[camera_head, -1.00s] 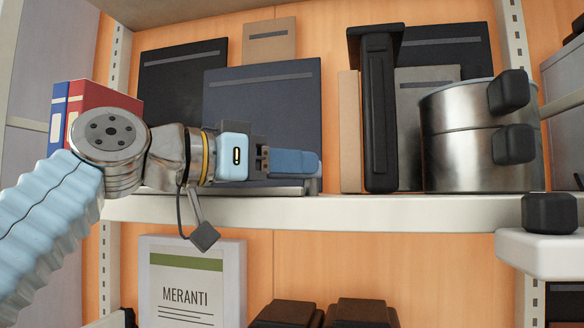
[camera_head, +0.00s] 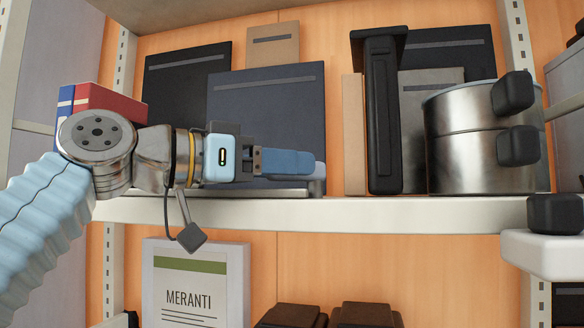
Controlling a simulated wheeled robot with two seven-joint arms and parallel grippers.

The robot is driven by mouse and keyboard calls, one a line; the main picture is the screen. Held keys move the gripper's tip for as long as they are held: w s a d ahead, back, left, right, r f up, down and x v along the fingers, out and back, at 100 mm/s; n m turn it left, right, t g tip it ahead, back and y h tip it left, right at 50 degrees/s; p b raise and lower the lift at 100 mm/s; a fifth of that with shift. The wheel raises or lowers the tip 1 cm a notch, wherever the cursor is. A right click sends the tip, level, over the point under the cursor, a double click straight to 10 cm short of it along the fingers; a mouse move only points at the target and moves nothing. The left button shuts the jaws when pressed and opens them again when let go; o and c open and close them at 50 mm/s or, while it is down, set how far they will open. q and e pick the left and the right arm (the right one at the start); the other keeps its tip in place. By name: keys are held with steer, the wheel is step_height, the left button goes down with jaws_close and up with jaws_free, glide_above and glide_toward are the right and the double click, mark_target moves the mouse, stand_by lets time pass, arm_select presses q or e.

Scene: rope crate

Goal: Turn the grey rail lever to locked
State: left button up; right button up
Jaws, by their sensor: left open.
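My left gripper (camera_head: 305,163) reaches in from the left, level, with its blue fingers pointing right just above the shelf edge. It is open, seen side-on, and the gap between its fingers does not show. A light grey piece with a rounded end (camera_head: 319,181) shows just behind and below the fingertips; it looks like the end of the grey rail lever. A low metal bar (camera_head: 262,192) runs left from it along the shelf. My gripper hides most of the lever, so its setting and any contact cannot be told. My right gripper is out of view.
The white shelf (camera_head: 400,214) holds dark blue (camera_head: 265,100) and black folders, a black upright holder (camera_head: 382,125) and steel pots (camera_head: 470,145) with black handles. Red and blue binders (camera_head: 108,101) stand at left. Below are a MERANTI sign (camera_head: 190,290) and dark boxes.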

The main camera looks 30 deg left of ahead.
arm_select(q)
steer(key=v, duration=1.2)
steer(key=shift+s+a, duration=0.1)
